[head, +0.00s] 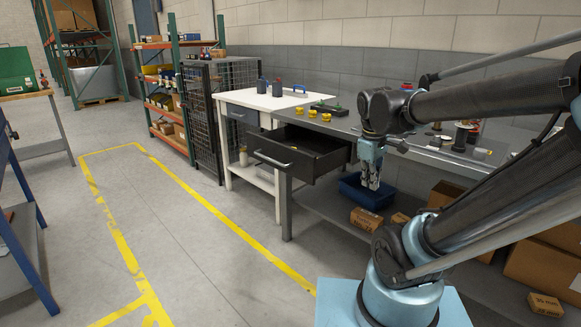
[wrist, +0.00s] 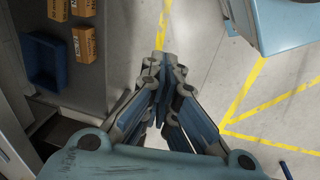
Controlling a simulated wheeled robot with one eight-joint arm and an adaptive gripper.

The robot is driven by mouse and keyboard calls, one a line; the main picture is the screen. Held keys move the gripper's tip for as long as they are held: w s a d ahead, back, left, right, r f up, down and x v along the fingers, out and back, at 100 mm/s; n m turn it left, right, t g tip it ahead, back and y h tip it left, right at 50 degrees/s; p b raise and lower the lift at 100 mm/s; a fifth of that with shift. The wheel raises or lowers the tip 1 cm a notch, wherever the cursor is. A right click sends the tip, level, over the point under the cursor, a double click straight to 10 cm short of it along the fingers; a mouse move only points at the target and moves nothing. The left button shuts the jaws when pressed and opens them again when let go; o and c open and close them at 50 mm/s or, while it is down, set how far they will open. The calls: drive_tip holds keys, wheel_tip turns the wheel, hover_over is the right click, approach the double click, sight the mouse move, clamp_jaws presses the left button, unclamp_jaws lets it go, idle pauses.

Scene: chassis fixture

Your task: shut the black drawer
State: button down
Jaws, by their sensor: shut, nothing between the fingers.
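The black drawer (head: 283,157) stands pulled out from under the grey workbench (head: 340,124) in the head view. Its front carries a pale bar handle (head: 271,159), and its inside shows from above. My gripper (head: 370,184) points down to the right of the drawer, in front of the bench, and looks apart from it. In the wrist view my gripper (wrist: 165,58) has its fingers together with nothing between them. The drawer cannot be made out for sure in the wrist view.
A blue bin (head: 352,193) and cardboard boxes (head: 366,220) lie on the bench's lower shelf. A white table (head: 262,101) with a closed grey drawer (head: 241,114) stands left of the bench. The floor (head: 190,235) in front of the drawer is clear, with yellow lines.

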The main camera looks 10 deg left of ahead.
drive_tip(key=w+a+r+n, duration=0.3)
drive_tip(key=w+a+n, duration=0.2)
drive_tip(key=a, duration=0.1)
drive_tip(key=n+t+h, duration=0.2)
drive_tip(key=n, duration=1.2)
approach(291, 164)
drive_tip(key=s+a+r, duration=0.1)
drive_tip(key=s+a, duration=0.1)
drive_tip(key=s, duration=0.4)
drive_tip(key=x, duration=0.7)
drive_tip(key=w+d+x, duration=0.1)
drive_tip(key=x, duration=0.2)
drive_tip(key=shift+w+d+r, duration=0.15)
drive_tip(key=shift+w+d, duration=0.55)
drive_tip(key=shift+w, duration=0.2)
